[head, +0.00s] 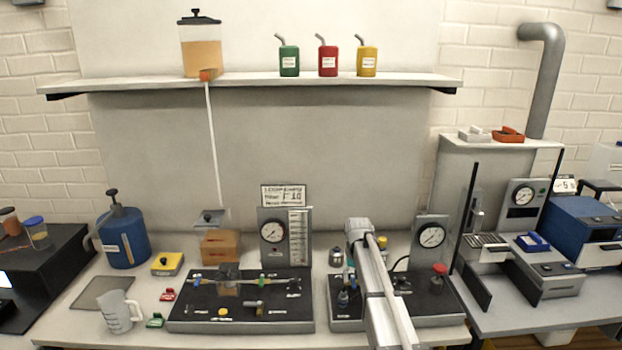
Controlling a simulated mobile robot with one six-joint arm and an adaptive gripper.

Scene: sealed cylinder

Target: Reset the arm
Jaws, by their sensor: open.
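My own pale arm (382,290) reaches in from the bottom edge, over the right-hand black panel (435,303). Its far end is a grey joint (358,229) above the bench. I cannot make out my gripper's fingers; they seem hidden behind or below the arm. No held object shows. Small dark fittings on the panel left of the arm are too small to tell.
Dial gauges stand behind the left panel (240,314) and the right panel. A red knob (439,269) rises right of the arm. A blue jug (123,238), clear beaker (120,312) and yellow box (167,264) stand left. A shelf (250,83) spans above.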

